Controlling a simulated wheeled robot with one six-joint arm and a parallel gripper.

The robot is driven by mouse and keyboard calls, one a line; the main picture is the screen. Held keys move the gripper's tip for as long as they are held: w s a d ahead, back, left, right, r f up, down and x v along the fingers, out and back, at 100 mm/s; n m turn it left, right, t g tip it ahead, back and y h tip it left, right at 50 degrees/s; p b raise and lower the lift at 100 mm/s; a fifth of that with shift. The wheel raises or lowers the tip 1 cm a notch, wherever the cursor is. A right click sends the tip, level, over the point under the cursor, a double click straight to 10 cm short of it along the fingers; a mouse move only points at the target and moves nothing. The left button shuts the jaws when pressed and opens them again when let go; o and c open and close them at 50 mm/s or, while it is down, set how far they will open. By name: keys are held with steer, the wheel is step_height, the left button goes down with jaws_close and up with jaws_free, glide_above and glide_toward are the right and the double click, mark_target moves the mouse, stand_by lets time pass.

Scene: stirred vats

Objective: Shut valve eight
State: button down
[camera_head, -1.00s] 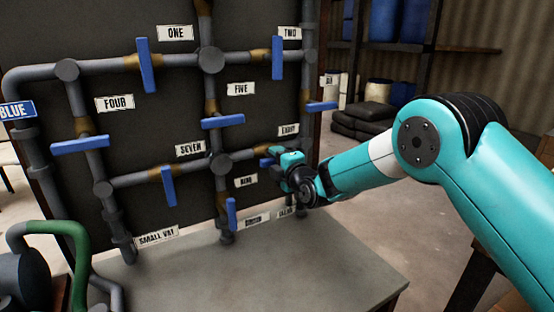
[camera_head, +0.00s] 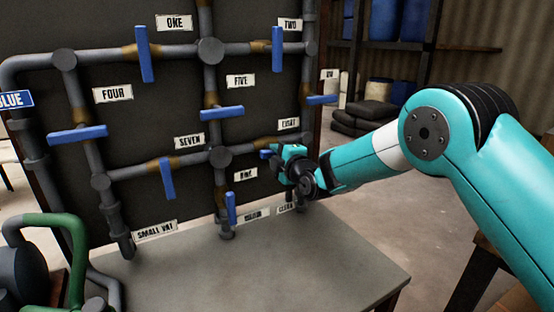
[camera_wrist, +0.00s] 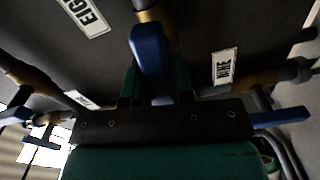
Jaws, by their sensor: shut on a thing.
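The blue lever of valve eight (camera_head: 267,153) shows beside my gripper, below the EIGHT label (camera_head: 289,123). My gripper (camera_head: 280,154) is shut on this lever at the right part of the pipe panel. In the wrist view the lever (camera_wrist: 150,50) stands between my green fingers (camera_wrist: 155,85), with a brass fitting (camera_wrist: 150,13) behind its upper end. The EIGHT label (camera_wrist: 85,14) is at the upper left there. My gripper hides part of the lever and its pipe in the head view, so its exact angle to the pipe is unclear.
Other blue levers are close by: one at right (camera_head: 321,99), valve nine's (camera_head: 230,207) below left and valve five's (camera_head: 222,112) above left. Grey pipes run across the dark panel (camera_head: 130,120). A clear grey tabletop (camera_head: 280,255) lies below.

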steer(key=m+b, duration=0.3)
steer(key=shift+f+m, duration=0.25)
steer(key=shift+m, duration=0.05)
steer(key=m+b, duration=0.3)
steer(key=m, duration=0.1)
steer(key=shift+r+m+b, duration=0.1)
steer(key=shift+m+b, duration=0.2)
steer(key=m+b, duration=0.2)
steer(key=m, duration=0.2)
steer(key=shift+r+m+b, duration=0.1)
steer(key=shift+m+b, duration=0.5)
steer(key=shift+m, duration=1.4)
steer(key=c, duration=1)
jaws_free()
steer(key=shift+s+d, duration=0.1)
